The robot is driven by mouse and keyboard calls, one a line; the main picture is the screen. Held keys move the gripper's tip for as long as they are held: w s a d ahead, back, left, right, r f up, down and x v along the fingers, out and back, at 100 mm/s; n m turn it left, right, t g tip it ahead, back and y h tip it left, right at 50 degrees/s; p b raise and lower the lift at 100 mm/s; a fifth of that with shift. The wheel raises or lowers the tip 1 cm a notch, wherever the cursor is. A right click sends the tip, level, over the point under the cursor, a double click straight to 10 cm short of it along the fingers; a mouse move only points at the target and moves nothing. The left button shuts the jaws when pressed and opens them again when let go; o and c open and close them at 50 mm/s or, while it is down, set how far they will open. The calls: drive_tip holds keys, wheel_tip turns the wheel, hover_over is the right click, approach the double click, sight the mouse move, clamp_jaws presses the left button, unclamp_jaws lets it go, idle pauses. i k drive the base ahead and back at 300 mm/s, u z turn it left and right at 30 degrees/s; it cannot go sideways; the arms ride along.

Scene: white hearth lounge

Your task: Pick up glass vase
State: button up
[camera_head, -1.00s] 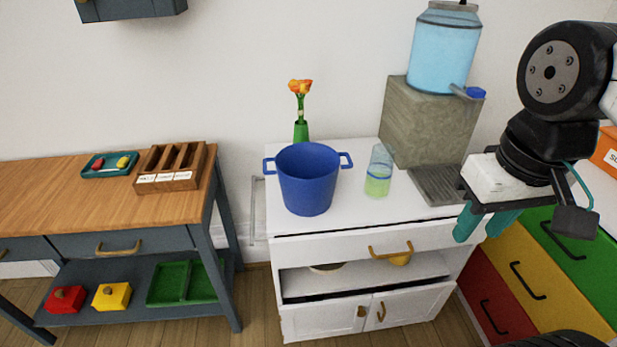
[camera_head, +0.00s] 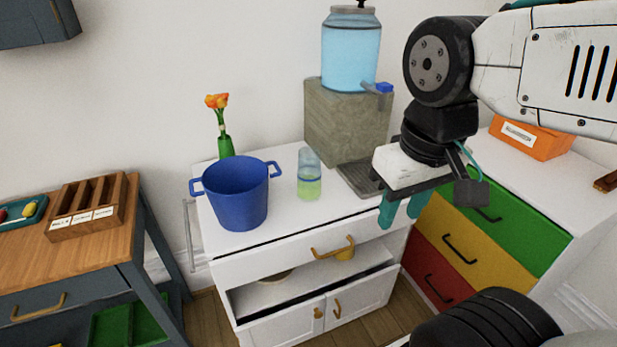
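A green vase (camera_head: 226,147) with orange flowers stands at the back of the white cabinet top, close to the wall. The blue pot in front hides its lower part. A clear glass cylinder (camera_head: 309,178) with green in its lower half stands upright right of the pot. I cannot tell which of these two is the glass vase. My gripper (camera_head: 402,212) points down, its teal fingers apart with nothing visible between them. In the picture it is right of both, by the cabinet's right edge.
The blue pot (camera_head: 236,196) stands at the cabinet's left front. A water dispenser (camera_head: 351,52) sits on a stone block (camera_head: 347,122) behind the glass cylinder. A coloured drawer unit (camera_head: 470,245) with an orange box (camera_head: 530,140) is at right, a wooden workbench (camera_head: 85,250) at left.

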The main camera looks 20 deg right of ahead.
sight(308, 174)
drive_tip(key=u, duration=2.1)
drive_tip(key=k, duration=1.15)
drive_tip(key=z, duration=2)
drive_tip(key=i, duration=1)
drive_tip(key=z, duration=0.05)
